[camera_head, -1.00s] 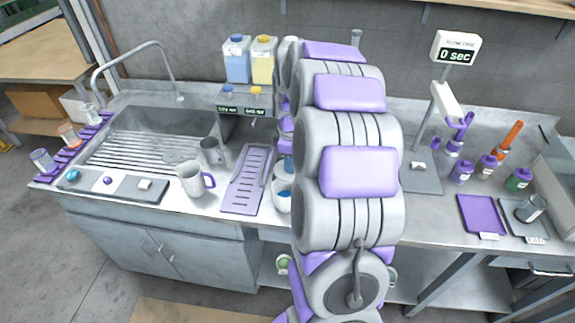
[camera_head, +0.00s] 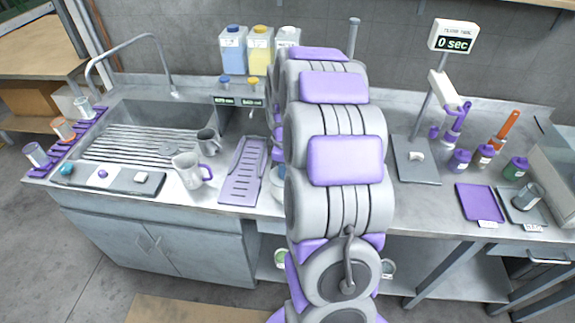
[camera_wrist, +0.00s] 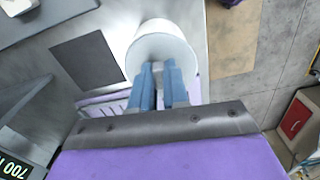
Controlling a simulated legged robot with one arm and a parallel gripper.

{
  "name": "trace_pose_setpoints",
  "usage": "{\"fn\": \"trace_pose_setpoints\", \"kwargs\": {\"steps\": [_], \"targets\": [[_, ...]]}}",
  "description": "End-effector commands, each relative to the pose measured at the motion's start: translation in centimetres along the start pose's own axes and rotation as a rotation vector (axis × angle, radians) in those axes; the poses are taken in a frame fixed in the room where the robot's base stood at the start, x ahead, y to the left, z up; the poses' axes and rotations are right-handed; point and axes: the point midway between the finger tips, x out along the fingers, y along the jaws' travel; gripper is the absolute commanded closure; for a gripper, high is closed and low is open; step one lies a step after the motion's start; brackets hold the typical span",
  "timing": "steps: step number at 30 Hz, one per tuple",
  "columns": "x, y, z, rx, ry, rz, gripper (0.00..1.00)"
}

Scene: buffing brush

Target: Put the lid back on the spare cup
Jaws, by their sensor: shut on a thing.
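A white cup-like body with a pale round top (camera_wrist: 158,50) shows in the wrist view, just beyond my fingertips. I take the top to be the lid on the spare cup, though no seam between them is clear. My gripper (camera_wrist: 158,72) has its blue fingers close together at the near part of this top. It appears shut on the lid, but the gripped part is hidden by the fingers. In the head view my arm hides the gripper. A pale cup (camera_head: 278,183), likely the spare cup, shows partly at the arm's left edge.
A purple slotted tray (camera_head: 243,172) lies left of my arm. A pale mug with a purple handle (camera_head: 188,170) and a grey mug (camera_head: 208,142) stand by the sink (camera_head: 150,133). A grey scale-like plate (camera_head: 416,162) and purple bottles (camera_head: 459,161) are on the right.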

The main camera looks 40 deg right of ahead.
Motion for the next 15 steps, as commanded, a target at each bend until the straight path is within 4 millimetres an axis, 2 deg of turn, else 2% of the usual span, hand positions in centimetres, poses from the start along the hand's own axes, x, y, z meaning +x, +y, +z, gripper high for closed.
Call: {"fn": "trace_pose_setpoints", "kwargs": {"steps": [15], "targets": [[0.05,0.49,0.34,0.0,0.003,-0.003,1.0]]}}
